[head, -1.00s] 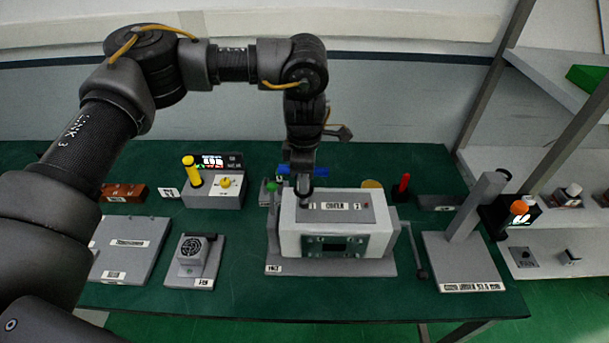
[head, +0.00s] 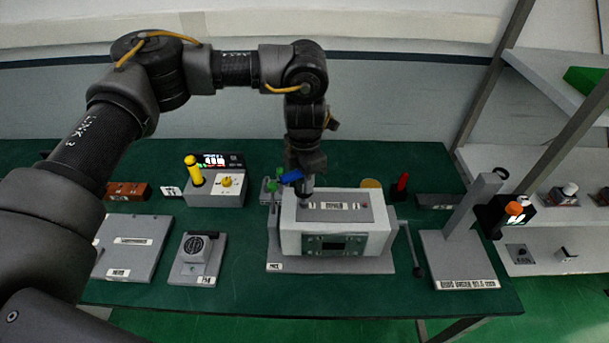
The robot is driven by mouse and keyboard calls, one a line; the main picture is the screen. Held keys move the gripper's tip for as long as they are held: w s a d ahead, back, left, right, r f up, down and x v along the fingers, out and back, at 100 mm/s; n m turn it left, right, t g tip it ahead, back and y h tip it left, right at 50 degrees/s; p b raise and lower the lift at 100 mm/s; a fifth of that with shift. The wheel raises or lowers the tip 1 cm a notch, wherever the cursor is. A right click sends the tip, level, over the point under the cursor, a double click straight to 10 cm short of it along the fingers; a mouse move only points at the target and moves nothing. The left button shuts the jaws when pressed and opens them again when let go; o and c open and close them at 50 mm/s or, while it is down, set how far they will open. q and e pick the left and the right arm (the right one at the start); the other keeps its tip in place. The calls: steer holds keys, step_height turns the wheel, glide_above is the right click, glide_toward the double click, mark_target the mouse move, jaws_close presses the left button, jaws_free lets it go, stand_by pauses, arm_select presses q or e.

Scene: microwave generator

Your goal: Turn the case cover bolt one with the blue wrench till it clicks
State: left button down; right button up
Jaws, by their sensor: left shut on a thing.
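My left gripper (head: 304,182) points straight down over the left end of the grey case cover (head: 345,213) on the white case. It is shut on the blue wrench (head: 291,177), whose blue part shows at the left of the fingers, tilted. The wrench's lower end comes down at the left end of the cover, where bolt one (head: 305,205) is mostly hidden. I cannot tell how firmly the wrench sits on the bolt. The second bolt (head: 364,206) shows small at the cover's right end. My right gripper is out of view.
A crank handle (head: 412,250) stands at the case's right. A grey stand (head: 462,230) is farther right. A yellow-handled box (head: 212,187), a fan unit (head: 198,250) and a flat plate (head: 130,247) are on the left. A shelf rack (head: 560,185) stands at the right.

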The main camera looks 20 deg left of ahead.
arm_select(q)
steer(key=shift+r+n+p, duration=0.15)
steer(key=shift+n+p, duration=0.25)
steer(key=shift+n, duration=0.5)
steer(key=n+p, duration=0.1)
steer(key=n, duration=0.1)
steer(key=shift+n, duration=0.4)
steer(key=shift+n+p, duration=0.3)
steer(key=shift+n, duration=2)
steer(key=shift+f, duration=0.2)
